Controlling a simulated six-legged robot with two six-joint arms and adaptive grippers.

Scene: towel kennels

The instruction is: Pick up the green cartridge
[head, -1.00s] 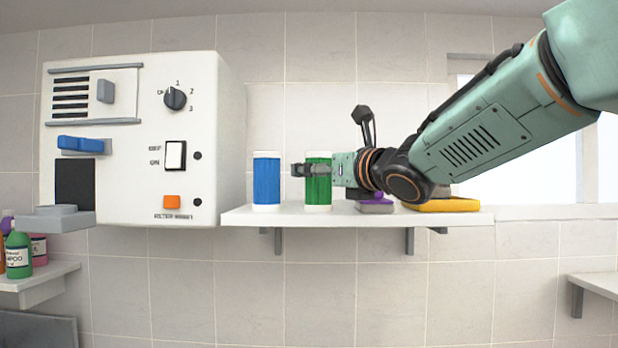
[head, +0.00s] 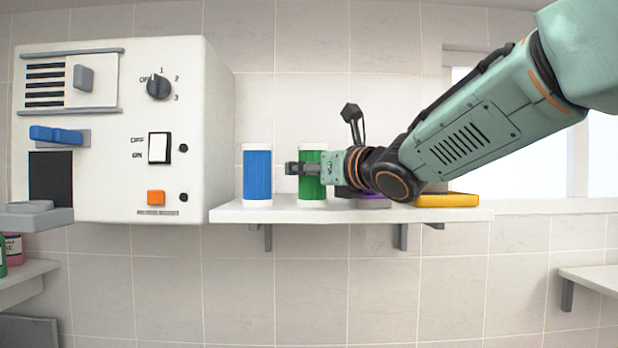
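The green cartridge (head: 311,189) is an upright ribbed cylinder with white ends, standing on the white wall shelf (head: 270,214). My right gripper (head: 293,168) reaches in from the right at the cartridge's upper half. Its dark fingers cross in front of the cartridge and their tips stick out past its left side. The fingers cover the cartridge's middle, and I cannot tell whether they are closed on it. A blue cartridge (head: 257,175) of the same shape stands just to the left, a small gap from the fingertips. My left gripper is out of view.
A white machine (head: 110,130) with a dial, a switch and an orange button stands left of the shelf. A purple item (head: 374,202) and a yellow item (head: 445,200) lie on the shelf under my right arm. Another shelf (head: 590,279) is at lower right.

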